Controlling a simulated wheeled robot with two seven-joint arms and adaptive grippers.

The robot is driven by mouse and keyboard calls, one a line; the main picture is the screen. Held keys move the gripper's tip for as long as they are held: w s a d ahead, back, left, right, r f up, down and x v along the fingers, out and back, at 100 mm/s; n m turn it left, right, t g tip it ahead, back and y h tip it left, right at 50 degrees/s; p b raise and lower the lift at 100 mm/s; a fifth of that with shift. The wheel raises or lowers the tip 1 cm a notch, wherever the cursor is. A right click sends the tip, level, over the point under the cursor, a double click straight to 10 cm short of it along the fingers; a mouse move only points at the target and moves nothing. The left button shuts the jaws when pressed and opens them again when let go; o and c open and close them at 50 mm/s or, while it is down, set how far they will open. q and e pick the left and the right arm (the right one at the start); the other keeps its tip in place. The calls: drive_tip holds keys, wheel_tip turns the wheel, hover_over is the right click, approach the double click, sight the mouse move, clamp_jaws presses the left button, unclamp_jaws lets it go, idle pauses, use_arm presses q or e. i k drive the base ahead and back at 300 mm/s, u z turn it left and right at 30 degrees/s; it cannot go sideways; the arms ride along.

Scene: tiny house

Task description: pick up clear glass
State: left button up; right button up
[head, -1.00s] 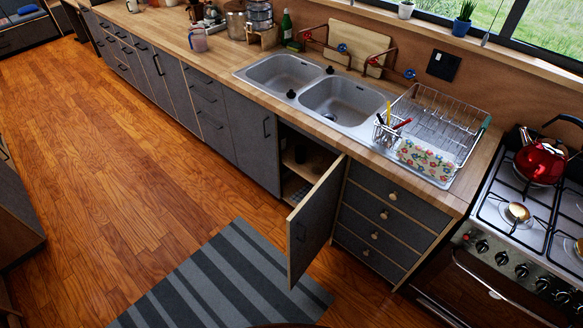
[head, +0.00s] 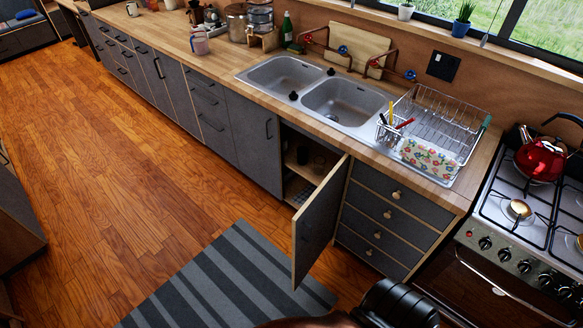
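I cannot make out a clear glass with certainty. A small see-through cup or jug with a pinkish tint (head: 199,43) stands on the wooden counter, left of the sink. Small dark items (head: 302,155) sit on a shelf inside the open cabinet under the sink, too dim to identify. A black rounded part, seemingly of my own arm, shows at the bottom edge, right of centre. No gripper fingers are visible in the head view.
The cabinet door (head: 319,222) stands open into the room above a striped rug (head: 229,283). A wire dish rack (head: 443,117) stands right of the double sink (head: 342,104). A red kettle (head: 541,158) is on the stove. Wooden floor (head: 110,180) at left is clear.

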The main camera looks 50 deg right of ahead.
sight(319, 162)
drive_tip(key=u, duration=0.05)
drive_tip(key=i, duration=2.95)
drive_tip(key=z, duration=1.45)
